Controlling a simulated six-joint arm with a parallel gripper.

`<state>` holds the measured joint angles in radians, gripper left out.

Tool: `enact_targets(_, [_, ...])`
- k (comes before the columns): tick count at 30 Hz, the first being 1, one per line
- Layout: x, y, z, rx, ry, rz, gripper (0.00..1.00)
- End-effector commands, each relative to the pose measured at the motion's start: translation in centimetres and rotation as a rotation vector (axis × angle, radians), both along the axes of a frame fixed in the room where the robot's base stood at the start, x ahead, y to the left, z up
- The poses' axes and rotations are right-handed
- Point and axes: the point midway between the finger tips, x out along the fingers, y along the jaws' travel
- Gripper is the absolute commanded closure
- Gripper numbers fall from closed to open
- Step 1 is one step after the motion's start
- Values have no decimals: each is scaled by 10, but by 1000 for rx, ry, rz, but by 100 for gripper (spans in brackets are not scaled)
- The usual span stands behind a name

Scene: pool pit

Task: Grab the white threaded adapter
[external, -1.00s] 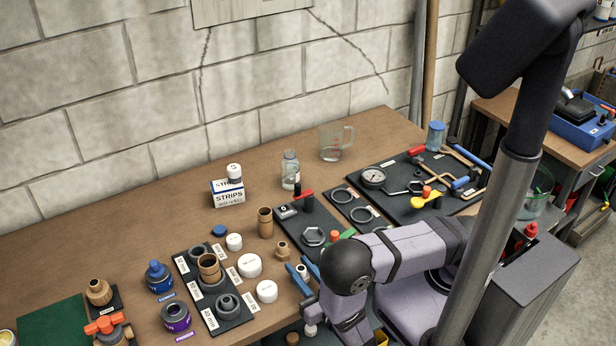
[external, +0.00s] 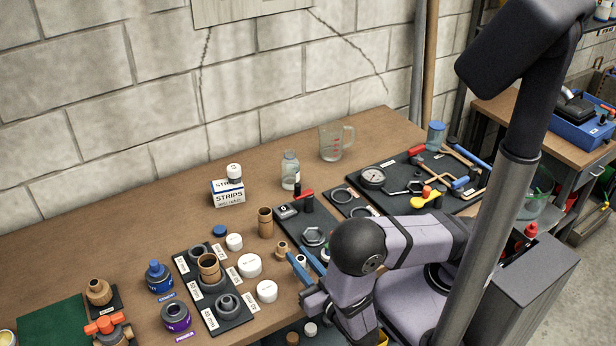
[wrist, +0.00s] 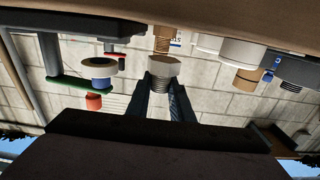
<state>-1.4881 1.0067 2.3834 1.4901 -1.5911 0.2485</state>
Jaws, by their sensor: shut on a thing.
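The white threaded adapter (wrist: 161,74) is in the wrist view, a pale hex body with a grey threaded end. It sits between the two fingers of my gripper (wrist: 161,98), which are shut on it. In the external view my gripper (external: 307,267) is at the front of the bench, with its blue fingers pointing up-left. A small pale part of the adapter (external: 300,261) shows between them. The rest is hidden by the fingers.
A brown threaded fitting (external: 282,250) stands just beyond my fingers. White caps (external: 266,291) and a black fitting board (external: 232,313) lie to the left. A black tool board (external: 310,222) with a hex ring lies behind. The bench edge is close in front.

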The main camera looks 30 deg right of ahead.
Motion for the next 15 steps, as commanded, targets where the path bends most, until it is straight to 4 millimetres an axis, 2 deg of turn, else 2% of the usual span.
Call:
enact_targets(6, [0, 0, 31, 4, -1, 0, 100])
enact_targets(15, [0, 0, 57, 1, -1, 0, 100])
